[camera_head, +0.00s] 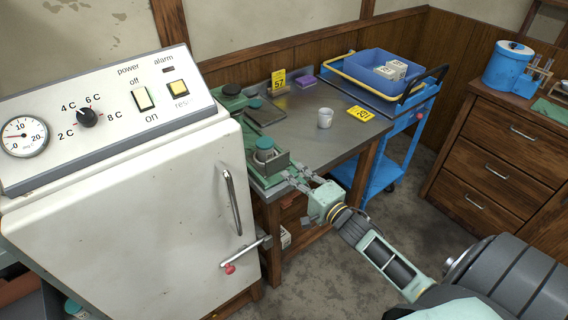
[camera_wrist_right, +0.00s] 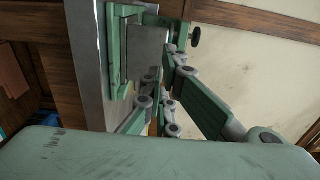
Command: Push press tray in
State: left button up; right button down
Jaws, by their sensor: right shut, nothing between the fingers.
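The green press (camera_head: 232,97) stands on the metal-topped table next to the white cabinet. Its tray (camera_head: 280,163) is at the press's near end, and a small jar with a teal lid (camera_head: 264,143) stands at it. My right gripper (camera_head: 289,174) is shut and empty, with its fingers close to the right side of the tray; I cannot tell if they touch it. In the right wrist view the shut fingers (camera_wrist_right: 160,95) show in front of the green press frame (camera_wrist_right: 118,55). The left gripper is not in view.
The white cabinet (camera_head: 130,220) with its door handle stands close on the left. A blue cart (camera_head: 400,135) with a bin stands behind.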

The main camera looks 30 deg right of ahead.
aim_at(278, 159)
jog(key=w, duration=0.5)
jog(key=shift+w+a, duration=0.25)
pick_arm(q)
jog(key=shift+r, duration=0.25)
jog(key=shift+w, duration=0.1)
